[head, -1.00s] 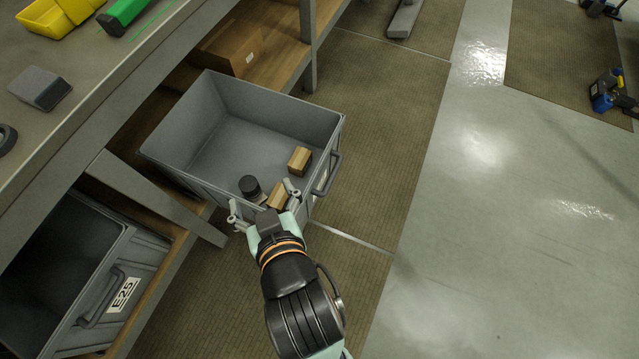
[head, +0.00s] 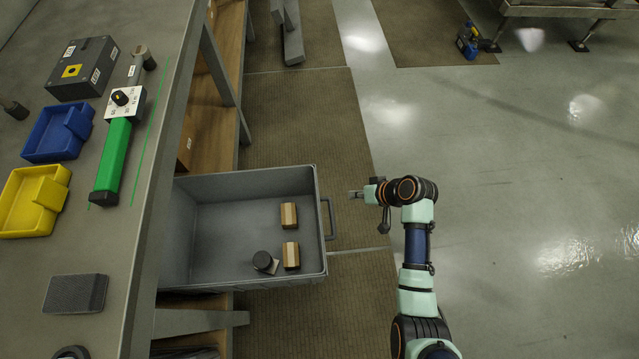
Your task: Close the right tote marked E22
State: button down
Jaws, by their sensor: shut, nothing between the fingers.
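A grey open-topped tote (head: 225,220) sticks out from under the workbench, pulled well out over the floor mat. Its marking does not show in this view. Its handle (head: 330,218) is on the right end face.
The workbench (head: 165,130) runs along the left, with a green tool (head: 113,160), a blue bin (head: 55,130) and a yellow bin (head: 30,205) on top. A wooden shelf (head: 212,130) lies below.

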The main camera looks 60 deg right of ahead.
jog(key=b, duration=0.6)
send_near(319, 198)
notch_tip(319, 198, down, 5)
jog(key=d, duration=0.3)
jog(key=w+a, duration=0.2)
jog(key=w, duration=0.1)
jog(key=shift+w+a+r, duration=0.1)
jog(key=shift+a+r, duration=0.1)
jog(key=shift+r, duration=0.2)
jog(key=shift+w+r, duration=0.1)
jog(key=shift+w, duration=0.1)
jog(key=shift+w+a, duration=0.1)
jog(key=shift+a, duration=0.05)
